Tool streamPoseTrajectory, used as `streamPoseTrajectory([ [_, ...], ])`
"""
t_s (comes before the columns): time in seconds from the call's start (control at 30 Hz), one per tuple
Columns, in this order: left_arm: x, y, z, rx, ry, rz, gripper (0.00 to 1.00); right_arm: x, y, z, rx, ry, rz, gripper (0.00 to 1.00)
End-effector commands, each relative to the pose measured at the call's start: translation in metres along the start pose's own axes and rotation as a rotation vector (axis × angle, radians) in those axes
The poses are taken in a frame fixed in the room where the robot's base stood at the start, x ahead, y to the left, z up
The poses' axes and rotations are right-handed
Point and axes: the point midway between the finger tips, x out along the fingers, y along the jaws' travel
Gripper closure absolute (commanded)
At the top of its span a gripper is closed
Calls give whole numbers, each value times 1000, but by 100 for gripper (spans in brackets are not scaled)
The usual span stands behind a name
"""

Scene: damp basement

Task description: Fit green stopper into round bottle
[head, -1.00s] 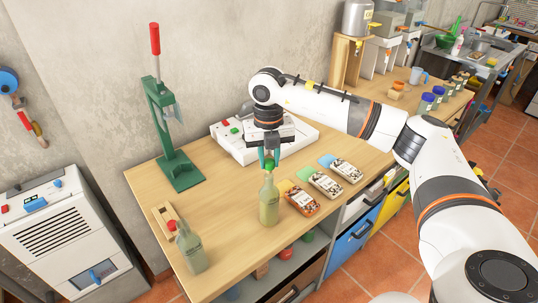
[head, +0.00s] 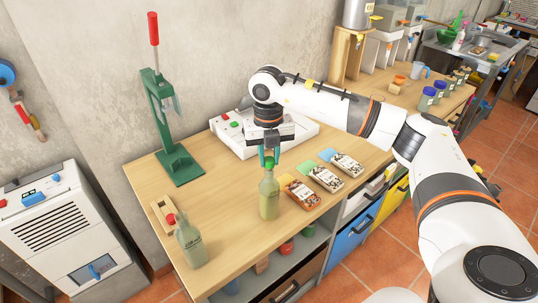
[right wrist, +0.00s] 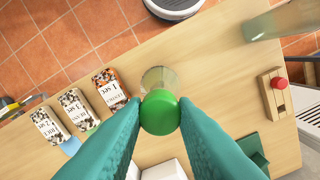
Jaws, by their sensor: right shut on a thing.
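A clear, greenish round bottle (head: 269,198) stands upright near the front edge of the wooden bench. My right gripper (head: 269,157) is directly above it, its teal fingers shut on the green stopper (head: 269,164). The stopper is at the bottle's mouth; I cannot tell how deep it sits. In the right wrist view the stopper (right wrist: 160,112) is between the two fingertips, covering part of the bottle (right wrist: 158,78) beneath it. My left gripper is not in view.
A second bottle (head: 191,245) stands at the bench's front left, beside a small wooden block with a red knob (head: 170,218). A green lever press (head: 178,165) stands behind. Labelled packets (head: 326,179) lie to the right. A white box (head: 235,135) is behind my gripper.

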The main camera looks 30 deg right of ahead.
Motion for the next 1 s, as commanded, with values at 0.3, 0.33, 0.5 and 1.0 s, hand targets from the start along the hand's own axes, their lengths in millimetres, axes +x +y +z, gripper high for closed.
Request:
streamPoseTrajectory([
  [0.3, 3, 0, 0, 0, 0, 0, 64, 4, 0, 0, 0, 0, 0, 96],
  [0.33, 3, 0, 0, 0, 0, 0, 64, 5, 0, 0, 0, 0, 0, 96],
  [0.5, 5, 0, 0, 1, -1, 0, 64, 7, 0, 0, 0, 0, 0, 96],
  [1.0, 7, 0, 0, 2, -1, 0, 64, 10, 0, 0, 0, 0, 0, 50],
])
